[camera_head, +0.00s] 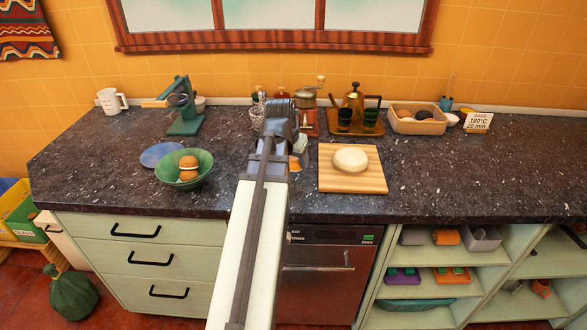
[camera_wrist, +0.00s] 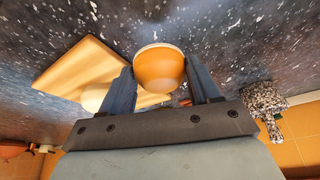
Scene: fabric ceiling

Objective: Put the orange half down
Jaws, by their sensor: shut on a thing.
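The orange half (camera_wrist: 160,72) is between the two fingers of my gripper (camera_wrist: 160,84) in the wrist view. Its rounded peel faces the camera and its pale cut edge shows at the top. The gripper is shut on it. In the head view my arm hides most of the gripper, and a bit of the orange half (camera_head: 294,163) shows at the arm's right side, over the dark speckled counter (camera_head: 230,140). I cannot tell whether the orange half touches the counter.
A wooden board (camera_head: 335,180) with a pale round dough (camera_head: 350,159) is close on the right. A green bowl (camera_head: 204,180) with orange-coloured pieces and a blue plate (camera_head: 160,153) are on the left. A grinder (camera_head: 308,118) and a kettle tray (camera_head: 335,130) stand behind.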

